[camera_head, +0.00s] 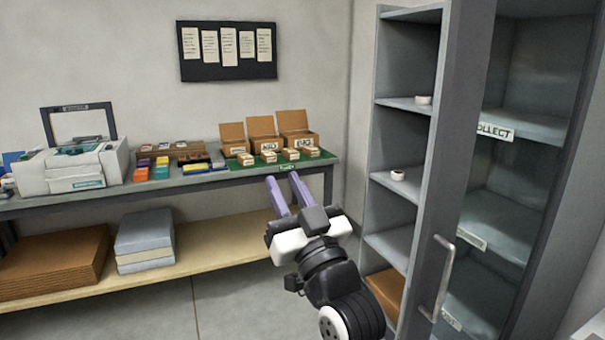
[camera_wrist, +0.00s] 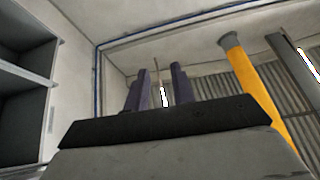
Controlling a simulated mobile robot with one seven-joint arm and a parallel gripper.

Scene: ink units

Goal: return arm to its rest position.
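My gripper (camera_head: 284,190) is in the middle of the head view, at the end of my raised arm. Its two purple fingers point up and away, towards the workbench (camera_head: 210,189). The fingers stand apart with a gap between them and nothing shows in the gap. In the wrist view the two fingers (camera_wrist: 155,90) are also apart and empty, with wall and a corrugated shutter behind them. My gripper appears in front of the bench's front edge and touches nothing that I can see.
A grey cabinet (camera_head: 452,150) with shelves and an upright handle (camera_head: 443,280) stands close on the right. The bench holds a printer (camera_head: 75,165), small boxes on a green mat (camera_head: 240,163) and open cartons (camera_head: 295,128). A yellow post (camera_wrist: 250,85) shows in the wrist view.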

